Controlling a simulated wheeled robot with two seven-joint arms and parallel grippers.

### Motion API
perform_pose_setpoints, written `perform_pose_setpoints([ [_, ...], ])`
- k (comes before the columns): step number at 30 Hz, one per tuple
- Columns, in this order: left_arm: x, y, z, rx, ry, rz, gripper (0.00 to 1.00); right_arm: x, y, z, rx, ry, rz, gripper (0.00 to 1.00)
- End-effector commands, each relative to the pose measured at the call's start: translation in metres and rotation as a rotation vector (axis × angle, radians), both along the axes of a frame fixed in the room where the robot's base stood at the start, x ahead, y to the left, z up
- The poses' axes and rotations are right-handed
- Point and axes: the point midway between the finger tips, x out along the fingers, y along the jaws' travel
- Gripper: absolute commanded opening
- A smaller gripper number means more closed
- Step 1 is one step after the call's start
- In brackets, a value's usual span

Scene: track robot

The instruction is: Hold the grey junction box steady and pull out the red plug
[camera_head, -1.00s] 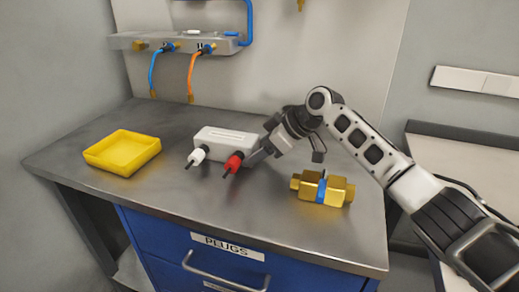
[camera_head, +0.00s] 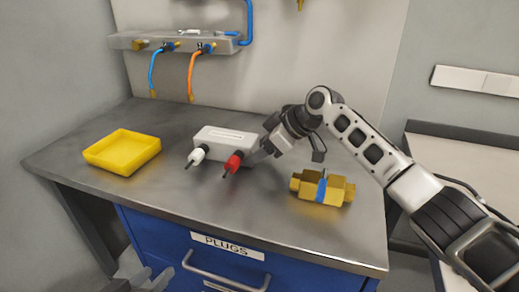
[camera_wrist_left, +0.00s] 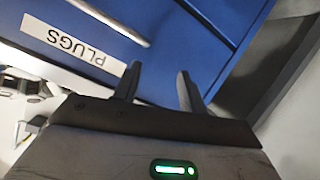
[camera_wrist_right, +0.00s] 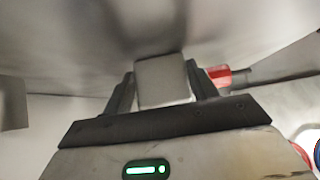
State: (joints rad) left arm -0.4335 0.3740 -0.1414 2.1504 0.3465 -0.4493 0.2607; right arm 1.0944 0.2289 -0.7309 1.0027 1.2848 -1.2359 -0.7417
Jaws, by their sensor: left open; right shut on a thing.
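The grey junction box (camera_head: 226,141) sits on the metal worktop (camera_head: 200,215). The white plug (camera_head: 197,156) and the red plug (camera_head: 233,162) stick out of its front side. My right gripper (camera_head: 268,149) is shut on the box's right end, close to the red plug. In the right wrist view the box (camera_wrist_right: 162,80) is between the fingers, with part of the red plug (camera_wrist_right: 218,76) beside the right finger. My left gripper (camera_wrist_left: 156,82) is open and empty, by the blue drawer front; only a little of it shows at the head view's bottom edge.
A yellow tray (camera_head: 95,157) stands left of the box. A brass block with a blue band (camera_head: 321,188) lies to the right, near my right arm. A wall shelf (camera_head: 180,42) with a blue and an orange hose is behind. The worktop front is clear.

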Motion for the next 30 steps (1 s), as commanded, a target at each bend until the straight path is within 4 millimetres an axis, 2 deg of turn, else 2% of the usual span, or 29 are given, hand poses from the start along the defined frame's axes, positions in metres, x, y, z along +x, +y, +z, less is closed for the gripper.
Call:
perform_pose_setpoints([
  [1,0.02,0.013,0.019,-0.027,-0.032,0.007,0.42,0.0,0.0,0.002,0.003,-0.003,0.0,0.31],
  [3,0.042,0.027,0.043,-0.08,-0.061,0.018,0.42,0.001,0.0,0.002,0.003,-0.003,0.0,0.31],
  [9,0.092,0.067,0.12,-0.222,-0.142,0.047,0.42,0.001,0.001,0.002,0.004,-0.004,-0.001,0.31],
  [14,0.12,0.094,0.19,-0.334,-0.199,0.061,0.42,0.001,0.001,0.002,0.004,-0.004,-0.001,0.31],
  [18,0.141,0.115,0.254,-0.443,-0.223,0.073,0.42,0.001,0.001,0.003,0.004,-0.004,-0.001,0.31],
  [20,0.153,0.12,0.275,-0.492,-0.202,0.082,0.42,0.001,0.001,0.002,0.004,-0.004,-0.001,0.31],
  [23,0.174,0.11,0.276,-0.538,-0.1,0.088,0.42,0.001,0.001,0.002,0.004,-0.003,0.0,0.31],
  [26,0.196,0.075,0.254,-0.519,0.058,0.059,0.42,0.0,0.001,0.002,0.004,-0.003,0.0,0.31],
  [27,0.203,0.057,0.244,-0.495,0.12,0.041,0.42,0.001,0.001,0.002,0.004,-0.003,0.0,0.31],
  [30,0.211,0.011,0.224,-0.41,0.261,-0.025,0.42,0.0,0.001,0.002,0.004,-0.003,0.0,0.31],
])
